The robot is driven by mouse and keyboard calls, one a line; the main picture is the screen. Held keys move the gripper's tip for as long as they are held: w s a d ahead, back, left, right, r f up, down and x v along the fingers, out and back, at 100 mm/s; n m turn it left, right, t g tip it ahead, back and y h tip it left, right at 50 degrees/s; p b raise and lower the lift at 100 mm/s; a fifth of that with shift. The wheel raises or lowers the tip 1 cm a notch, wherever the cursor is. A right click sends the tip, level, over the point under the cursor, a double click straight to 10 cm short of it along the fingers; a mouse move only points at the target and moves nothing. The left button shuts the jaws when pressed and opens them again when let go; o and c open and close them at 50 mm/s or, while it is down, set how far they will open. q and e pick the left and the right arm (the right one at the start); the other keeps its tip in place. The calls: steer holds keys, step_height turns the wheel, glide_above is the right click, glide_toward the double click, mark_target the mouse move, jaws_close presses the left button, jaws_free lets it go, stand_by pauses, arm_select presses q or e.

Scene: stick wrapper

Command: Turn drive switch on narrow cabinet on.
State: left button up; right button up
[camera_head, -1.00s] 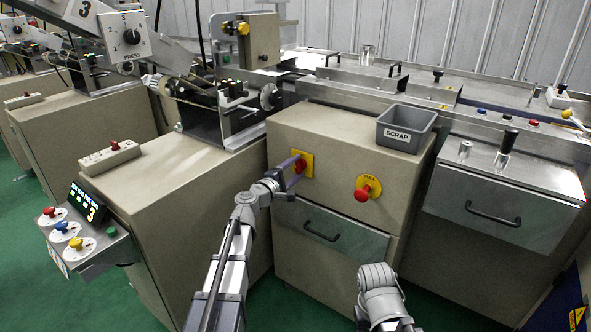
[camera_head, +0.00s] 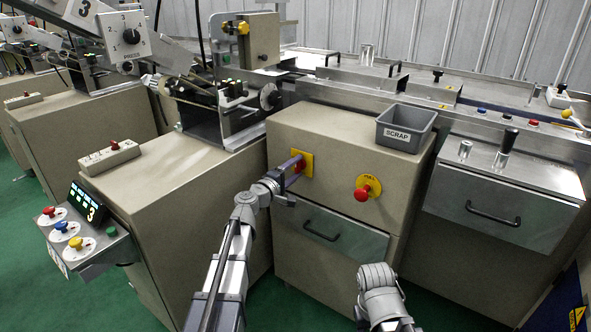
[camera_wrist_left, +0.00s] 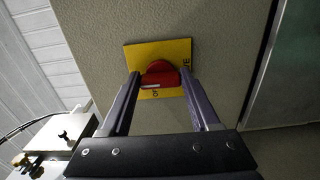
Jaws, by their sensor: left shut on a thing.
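The drive switch is a red rotary knob (camera_wrist_left: 160,74) on a yellow plate (camera_wrist_left: 185,50) on the front of the narrow cabinet (camera_head: 330,150). In the head view the yellow plate (camera_head: 308,160) sits at the cabinet's upper left, with the knob partly behind the gripper. My left gripper (camera_head: 293,170) reaches the knob; in the left wrist view its two fingers (camera_wrist_left: 160,82) stand on either side of the knob, shut on it. Lettering on the plate is partly hidden. My right arm (camera_head: 380,290) is at the bottom; its fingertips are not visible.
A grey scrap bin (camera_head: 405,127) stands on the cabinet top. A drawer (camera_head: 335,230) with a black handle is below. A wider cabinet (camera_head: 180,190) stands to the left.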

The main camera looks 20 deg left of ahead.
arm_select(q)
steer(key=o, duration=1.4)
steer(key=shift+c, duration=0.2)
steer(key=v, duration=0.8)
